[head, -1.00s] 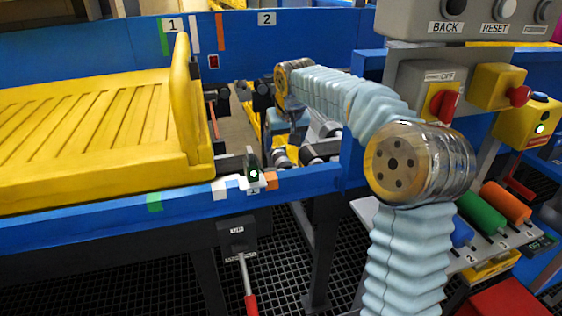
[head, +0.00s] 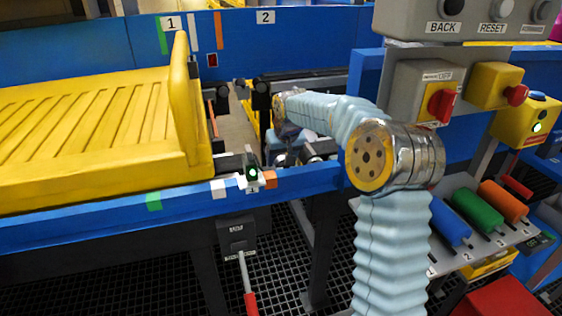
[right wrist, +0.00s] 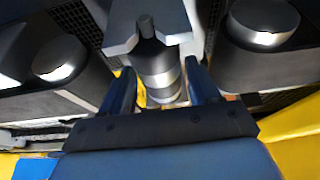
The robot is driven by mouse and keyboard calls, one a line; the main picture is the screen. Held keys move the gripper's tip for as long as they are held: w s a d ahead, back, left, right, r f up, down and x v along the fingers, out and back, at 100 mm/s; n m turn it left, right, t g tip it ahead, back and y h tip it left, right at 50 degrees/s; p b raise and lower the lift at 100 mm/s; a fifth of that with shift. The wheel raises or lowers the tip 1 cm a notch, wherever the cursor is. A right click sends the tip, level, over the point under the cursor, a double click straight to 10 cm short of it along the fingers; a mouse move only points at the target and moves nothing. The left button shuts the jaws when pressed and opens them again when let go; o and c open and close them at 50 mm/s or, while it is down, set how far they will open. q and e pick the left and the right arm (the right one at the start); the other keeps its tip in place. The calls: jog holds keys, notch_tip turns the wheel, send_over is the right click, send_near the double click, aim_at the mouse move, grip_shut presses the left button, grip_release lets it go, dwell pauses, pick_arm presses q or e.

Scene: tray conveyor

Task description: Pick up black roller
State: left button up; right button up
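In the right wrist view, a dark roller with silver bands and a black tip (right wrist: 160,75) lies between the two blue fingers of my right gripper (right wrist: 158,84). The fingers are apart, one on each side of it, with narrow gaps showing. A grey bracket (right wrist: 119,35) stands at its far end. In the head view my right gripper (head: 290,140) reaches down over the conveyor gap and is partly hidden by my arm. I cannot tell this roller apart in the head view. My left gripper is not in view.
Large dark rollers with silver ends (right wrist: 262,22) flank the gripper closely. A yellow tray (head: 80,120) sits on the blue conveyor (head: 110,205) at left. Blue, green and orange rollers (head: 478,211) lie on a rack at right, below the control panel (head: 460,25).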

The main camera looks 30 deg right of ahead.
jog(key=c, duration=1)
jog(key=shift+r, duration=0.1)
